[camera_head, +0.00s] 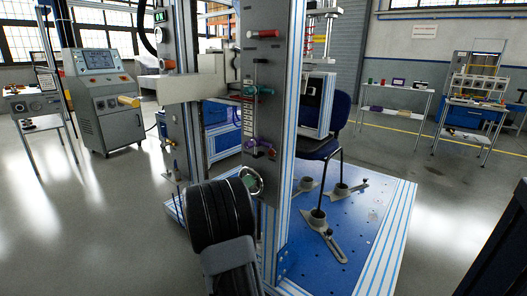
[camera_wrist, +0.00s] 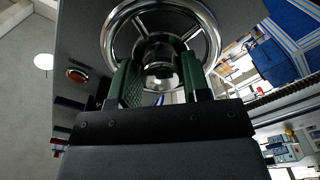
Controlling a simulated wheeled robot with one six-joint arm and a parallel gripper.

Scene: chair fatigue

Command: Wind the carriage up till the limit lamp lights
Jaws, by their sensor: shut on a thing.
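A chrome handwheel (camera_head: 259,182) sits low on the grey column panel (camera_head: 262,60). In the wrist view the handwheel (camera_wrist: 211,38) fills the top middle, with spokes and a dark hub (camera_wrist: 160,55). My gripper (camera_head: 247,181) is at the wheel; its green fingers (camera_wrist: 160,85) are closed on either side of the hub. An amber round lamp or button (camera_wrist: 77,75) shows left of the wheel; I cannot tell whether it is lit. A pale scale strip (camera_head: 248,118) runs up the panel. I cannot tell surely which part is the carriage.
Teal (camera_head: 258,90), red (camera_head: 264,34) and purple (camera_head: 262,143) handles stick out of the panel above the wheel. A chair (camera_head: 325,145) stands behind the column on the blue base plate (camera_head: 365,215). A grey console (camera_head: 105,100) stands at left.

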